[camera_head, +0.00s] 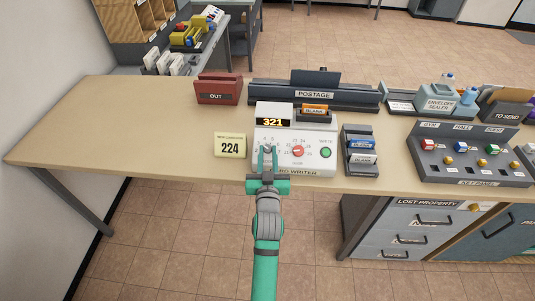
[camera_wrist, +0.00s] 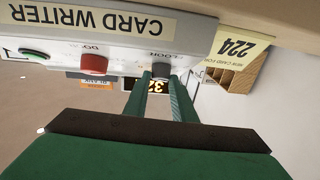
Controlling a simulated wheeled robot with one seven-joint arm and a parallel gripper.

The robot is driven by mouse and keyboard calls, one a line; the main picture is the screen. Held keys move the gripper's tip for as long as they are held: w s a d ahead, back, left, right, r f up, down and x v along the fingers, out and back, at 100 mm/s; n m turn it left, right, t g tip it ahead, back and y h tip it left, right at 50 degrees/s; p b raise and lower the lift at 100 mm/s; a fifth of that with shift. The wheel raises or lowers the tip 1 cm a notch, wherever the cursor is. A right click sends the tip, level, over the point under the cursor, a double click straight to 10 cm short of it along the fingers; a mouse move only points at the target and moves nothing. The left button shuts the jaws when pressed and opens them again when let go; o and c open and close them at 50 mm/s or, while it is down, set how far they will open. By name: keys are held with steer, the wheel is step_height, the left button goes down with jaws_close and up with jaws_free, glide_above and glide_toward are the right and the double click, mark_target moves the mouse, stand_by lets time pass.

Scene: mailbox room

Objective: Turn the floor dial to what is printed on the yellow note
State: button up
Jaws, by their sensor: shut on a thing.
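The dial's pointer is not visible.
Right of the floor dial are a red dial (camera_head: 298,151) and a green WRITE button (camera_head: 326,152). An orange blank card (camera_head: 315,108) sits at the writer's back. A card rack (camera_head: 360,150) and a key panel (camera_head: 470,160) stand to the right. The desk's left side is clear.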

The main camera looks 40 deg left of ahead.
steer(key=shift+n+g+y, duration=0.4)
steer(key=shift+n+y, duration=0.1)
steer(key=shift+w+d+r+n+g+y, duration=0.15)
steer(key=shift+n+g+y, duration=0.45)
steer(key=shift+n, duration=0.4)
steer(key=shift+w+d+f+n+g+y, duration=0.15)
steer(key=shift+n+g+y, duration=0.25)
steer(key=shift+n+g, duration=0.5)
steer(key=shift+w+d+r+n+g+y, duration=0.15)
steer(key=shift+n+g+y, duration=0.25)
steer(key=shift+n+g, duration=0.9)
steer(key=shift+w+a+n+g+y, duration=0.1)
steer(key=shift+n+g+y, duration=0.3)
steer(key=shift+n+g, duration=0.85)
steer(key=shift+n, duration=0.45)
steer(key=o, duration=1.1)
steer(key=shift+c, duration=0.2)
steer(key=v, duration=1.1)
